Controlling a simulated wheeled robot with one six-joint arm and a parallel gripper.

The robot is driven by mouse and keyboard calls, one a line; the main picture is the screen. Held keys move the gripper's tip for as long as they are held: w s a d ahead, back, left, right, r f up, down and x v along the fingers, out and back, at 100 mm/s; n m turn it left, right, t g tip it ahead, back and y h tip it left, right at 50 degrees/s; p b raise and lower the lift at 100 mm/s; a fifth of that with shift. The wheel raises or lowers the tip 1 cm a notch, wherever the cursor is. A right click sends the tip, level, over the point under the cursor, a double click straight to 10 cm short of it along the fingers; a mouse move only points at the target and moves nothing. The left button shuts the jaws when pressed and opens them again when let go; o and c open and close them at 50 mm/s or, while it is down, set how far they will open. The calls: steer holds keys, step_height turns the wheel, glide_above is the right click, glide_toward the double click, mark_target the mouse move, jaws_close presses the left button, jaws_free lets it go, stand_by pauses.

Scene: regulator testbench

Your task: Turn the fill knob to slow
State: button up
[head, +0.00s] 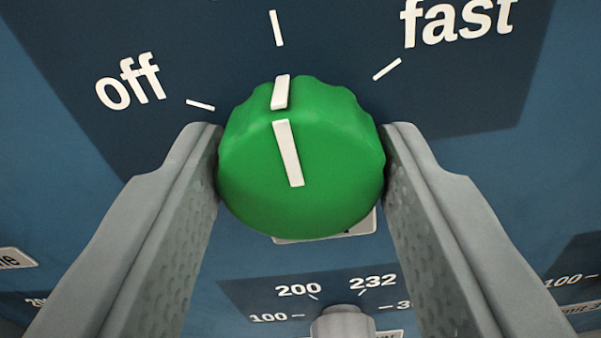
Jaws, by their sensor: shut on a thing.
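The green fill knob (330,190) is in the middle of the head view on a blue panel. A white line on its face and a white mark on its rim point up, close to the top middle tick (277,28). The label above that tick is cut off by the picture's edge. The "off" label (131,81) is at upper left and the "fast" label (458,22) at upper right, each with its own tick. My gripper (302,155) is shut on the knob, one finger on its left side and one on its right.
Below the green knob is a grey knob (342,322) with a number scale around it, partly cut off. A white label plate (362,226) shows partly behind the green knob. More scales and labels sit at the lower left and lower right edges.

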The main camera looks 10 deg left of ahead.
stand_by(0.3)
steer(key=o, duration=1)
steer(key=s, duration=1.7)
steer(key=shift+s, duration=0.25)
